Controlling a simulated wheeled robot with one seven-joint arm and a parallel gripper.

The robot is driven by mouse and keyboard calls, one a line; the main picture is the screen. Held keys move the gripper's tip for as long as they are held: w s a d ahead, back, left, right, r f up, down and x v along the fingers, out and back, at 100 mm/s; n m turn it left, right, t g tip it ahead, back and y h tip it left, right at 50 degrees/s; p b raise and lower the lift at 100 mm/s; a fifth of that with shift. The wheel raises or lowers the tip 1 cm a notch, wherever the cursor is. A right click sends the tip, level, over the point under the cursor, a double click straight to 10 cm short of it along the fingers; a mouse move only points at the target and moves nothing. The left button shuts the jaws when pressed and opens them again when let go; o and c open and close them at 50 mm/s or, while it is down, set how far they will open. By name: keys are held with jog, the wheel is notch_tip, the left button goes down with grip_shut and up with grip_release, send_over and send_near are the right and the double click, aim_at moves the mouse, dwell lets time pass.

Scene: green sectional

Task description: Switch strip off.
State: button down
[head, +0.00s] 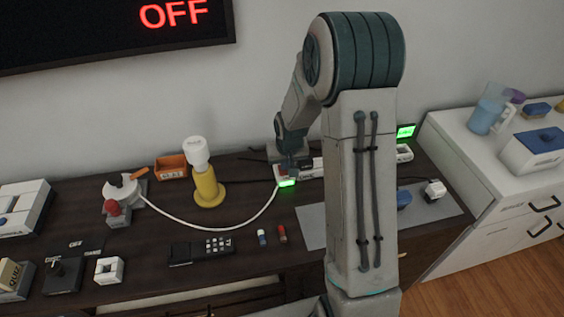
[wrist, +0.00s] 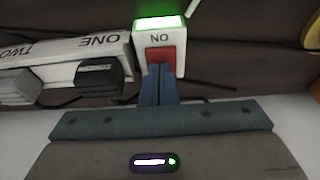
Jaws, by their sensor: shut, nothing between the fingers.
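The white power strip (wrist: 88,48) lies on the dark cabinet, and it also shows in the head view (head: 311,169), partly hidden by my arm. Its end block has a red rocker switch (wrist: 159,55), an upside-down ON label and a lit green light (wrist: 160,20). In the head view my gripper (head: 289,169) is over the strip's left end.
A wall screen (head: 172,15) reads OFF in red. A yellow bottle-like object (head: 207,188) and an orange box (head: 171,167) stand left of the strip. A white cable (head: 215,228) curves across the cabinet. A remote (head: 201,248) lies in front. A white counter (head: 480,180) stands at right.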

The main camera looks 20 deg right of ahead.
jog(key=shift+s+f, duration=0.1)
jog(key=shift+s, duration=0.35)
jog(key=shift+r+p, duration=0.35)
jog(key=shift+r, duration=0.25)
jog(key=p+v, duration=0.1)
jog(key=v, duration=1.2)
jog(key=shift+w, duration=0.1)
